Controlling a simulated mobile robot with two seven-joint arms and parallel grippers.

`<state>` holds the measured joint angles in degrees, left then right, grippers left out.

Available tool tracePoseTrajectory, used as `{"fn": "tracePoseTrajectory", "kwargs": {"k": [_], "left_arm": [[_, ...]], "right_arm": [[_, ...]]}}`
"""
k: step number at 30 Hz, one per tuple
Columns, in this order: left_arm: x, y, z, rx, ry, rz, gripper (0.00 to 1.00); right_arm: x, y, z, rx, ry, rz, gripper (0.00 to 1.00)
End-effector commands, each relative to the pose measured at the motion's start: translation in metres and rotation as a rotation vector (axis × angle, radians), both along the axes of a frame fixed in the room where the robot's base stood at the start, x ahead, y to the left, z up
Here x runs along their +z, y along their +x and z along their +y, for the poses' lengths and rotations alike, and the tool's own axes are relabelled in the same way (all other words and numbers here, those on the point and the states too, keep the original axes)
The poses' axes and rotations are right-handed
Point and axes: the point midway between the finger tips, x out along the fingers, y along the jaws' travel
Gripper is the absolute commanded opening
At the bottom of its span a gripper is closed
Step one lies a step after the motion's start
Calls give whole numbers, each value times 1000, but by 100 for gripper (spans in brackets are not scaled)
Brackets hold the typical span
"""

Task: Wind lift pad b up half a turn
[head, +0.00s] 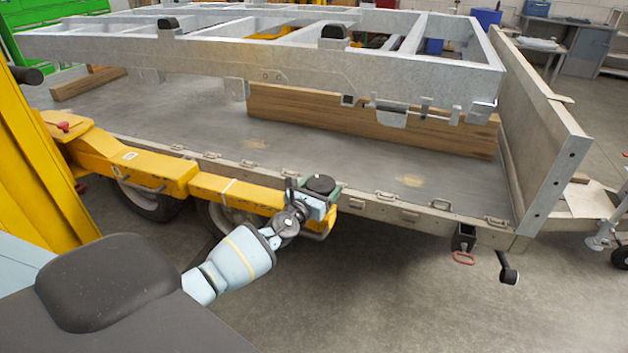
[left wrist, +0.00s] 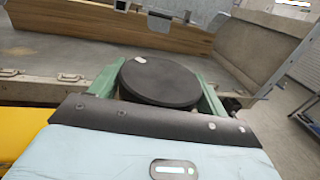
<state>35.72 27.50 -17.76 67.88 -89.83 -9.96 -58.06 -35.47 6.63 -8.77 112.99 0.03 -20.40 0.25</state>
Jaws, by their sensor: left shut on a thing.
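Lift pad b (head: 321,184) is a round black disc at the end of the yellow lift arm (head: 236,190), beside the trailer's near edge. In the left wrist view the pad (left wrist: 160,82) fills the middle, with a small pale mark near its upper left rim. My left gripper (head: 322,190) is shut on the pad, its green fingers (left wrist: 213,104) on either side of the disc. The underside of the pad and its screw are hidden. My right gripper is not in view.
The trailer bed (head: 300,165) lies just behind the pad, with lashing rings along its edge. A galvanised frame (head: 280,58) rests above it on timber beams (head: 370,120). A yellow post (head: 40,170) stands at the left. Floor at front right is clear.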

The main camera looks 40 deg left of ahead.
Motion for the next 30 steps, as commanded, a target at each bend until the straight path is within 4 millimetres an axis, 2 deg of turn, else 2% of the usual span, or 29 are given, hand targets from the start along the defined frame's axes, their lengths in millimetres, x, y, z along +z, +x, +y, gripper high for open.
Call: {"fn": "tracePoseTrajectory", "kwargs": {"k": [1, 6, 11, 21, 30], "left_arm": [[11, 1, -1, 33, -7, -9, 53], [9, 1, -3, 175, -9, -10, 53], [0, 0, -3, 328, -8, 1, 53], [-6, 0, -1, 622, -2, 8, 53], [-6, -1, 0, 789, 0, 7, 53]], "right_arm": [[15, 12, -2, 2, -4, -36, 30], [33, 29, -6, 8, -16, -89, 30], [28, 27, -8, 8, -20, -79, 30], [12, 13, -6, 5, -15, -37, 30], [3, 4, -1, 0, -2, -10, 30]]}}
